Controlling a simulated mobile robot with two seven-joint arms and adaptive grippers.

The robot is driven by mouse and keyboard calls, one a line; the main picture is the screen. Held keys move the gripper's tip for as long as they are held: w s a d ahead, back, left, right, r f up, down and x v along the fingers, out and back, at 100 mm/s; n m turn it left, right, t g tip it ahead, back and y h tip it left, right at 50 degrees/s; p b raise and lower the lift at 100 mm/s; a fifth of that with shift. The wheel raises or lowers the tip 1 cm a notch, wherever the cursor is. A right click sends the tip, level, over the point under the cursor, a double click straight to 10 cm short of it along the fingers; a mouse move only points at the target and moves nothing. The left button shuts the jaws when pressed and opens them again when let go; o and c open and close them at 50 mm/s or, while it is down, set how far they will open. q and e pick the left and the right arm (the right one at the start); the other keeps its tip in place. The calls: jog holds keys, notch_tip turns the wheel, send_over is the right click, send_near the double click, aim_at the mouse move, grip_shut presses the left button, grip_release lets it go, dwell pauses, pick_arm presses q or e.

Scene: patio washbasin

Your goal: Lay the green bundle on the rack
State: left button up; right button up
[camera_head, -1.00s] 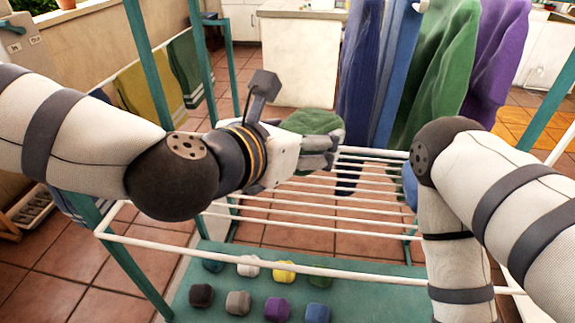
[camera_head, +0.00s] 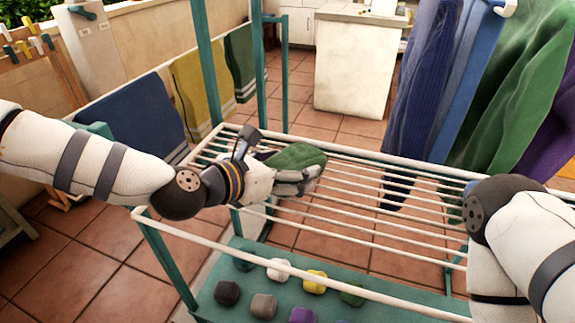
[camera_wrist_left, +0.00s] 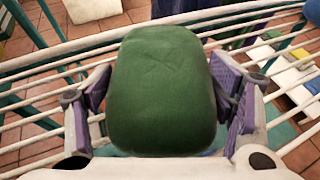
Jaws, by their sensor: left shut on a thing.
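The green bundle (camera_head: 298,157) is a rounded, soft-looking block. In the left wrist view the green bundle (camera_wrist_left: 162,90) fills the middle, between the two purple-padded fingers. My left gripper (camera_head: 296,172) is shut on it, over the left half of the rack (camera_head: 365,178). The rack is a white frame of parallel bars on teal legs; its bars (camera_wrist_left: 40,68) also show behind the bundle in the wrist view. I cannot tell whether the bundle touches the bars. My right arm is at the right edge; its gripper is out of view.
A teal shelf (camera_head: 240,302) below the rack holds several small coloured bundles. Blue, green and purple cloths (camera_head: 530,85) hang at the right, close to the rack. Towels (camera_head: 140,118) hang on a rail at the left. The rack's middle bars are bare.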

pick_arm(q)
jog(key=shift+f, duration=0.15)
jog(key=o, duration=1.2)
pick_arm(e)
jog(key=shift+s+f, duration=0.1)
pick_arm(q)
jog(key=p+v, duration=0.1)
jog(key=v, duration=1.1)
jog(key=shift+r+p, duration=0.25)
jog(key=shift+p, duration=0.05)
pick_arm(e)
jog(key=shift+w+r+t, duration=0.4)
jog(key=shift+w+r, duration=0.65)
jog(key=shift+r, duration=0.05)
